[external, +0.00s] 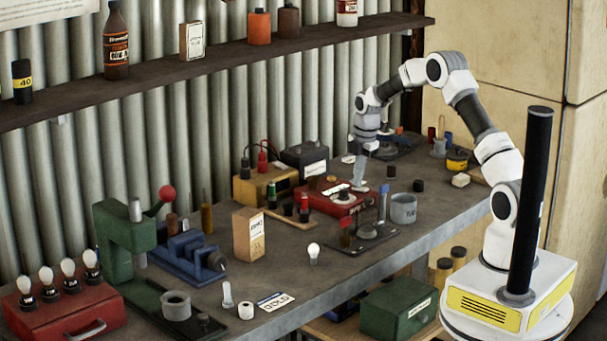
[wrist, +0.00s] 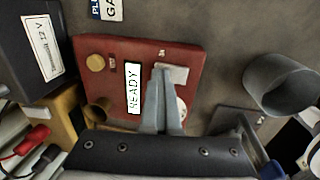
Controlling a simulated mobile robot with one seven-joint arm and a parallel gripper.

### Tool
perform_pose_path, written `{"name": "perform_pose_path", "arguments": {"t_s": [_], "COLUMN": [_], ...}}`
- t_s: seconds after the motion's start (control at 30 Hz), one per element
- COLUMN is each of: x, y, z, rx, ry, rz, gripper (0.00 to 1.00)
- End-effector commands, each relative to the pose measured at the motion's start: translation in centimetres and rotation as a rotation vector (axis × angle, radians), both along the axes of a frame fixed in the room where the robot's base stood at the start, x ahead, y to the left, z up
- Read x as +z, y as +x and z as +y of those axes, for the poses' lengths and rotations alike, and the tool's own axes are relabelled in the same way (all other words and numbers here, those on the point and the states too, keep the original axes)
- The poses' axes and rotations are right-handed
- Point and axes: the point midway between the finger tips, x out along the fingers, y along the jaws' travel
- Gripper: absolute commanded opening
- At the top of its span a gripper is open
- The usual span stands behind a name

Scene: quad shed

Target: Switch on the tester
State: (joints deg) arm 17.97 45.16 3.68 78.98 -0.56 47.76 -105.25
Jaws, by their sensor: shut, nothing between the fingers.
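The tester is a red box (external: 323,196) on the bench, right of centre. In the wrist view its red top (wrist: 110,50) bears a white panel reading READY (wrist: 133,89), a brass knob (wrist: 95,62), a pale plate (wrist: 175,73) and a round white part partly hidden by my fingers. My gripper (external: 359,184) points down over the tester's right end. Its two fingers (wrist: 163,72) are together and empty, with the tips over the edge of the pale plate. I cannot tell whether they touch it. Any switch under the tips is hidden.
A grey cup (external: 403,208) stands right of the tester, also in the wrist view (wrist: 268,82). A black battery (external: 305,160) and a yellow box (external: 264,186) stand behind and left. A dark stand with a rod (external: 382,203) is close in front. Bare bench lies nearer the front edge.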

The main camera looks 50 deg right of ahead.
Motion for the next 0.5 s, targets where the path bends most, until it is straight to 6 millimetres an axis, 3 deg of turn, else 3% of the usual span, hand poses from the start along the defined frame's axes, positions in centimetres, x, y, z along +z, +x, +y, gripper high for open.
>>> {"name": "perform_pose_path", "arguments": {"t_s": [0.2,0.5], "x": [-0.3,-0.1], "y": [-1.5,-1.6], "z": [0.0,0.0], "rx": [-0.002,-0.001], "ry": [0.002,0.002], "rz": [0.015,0.012], "gripper": [0.00,0.00]}}
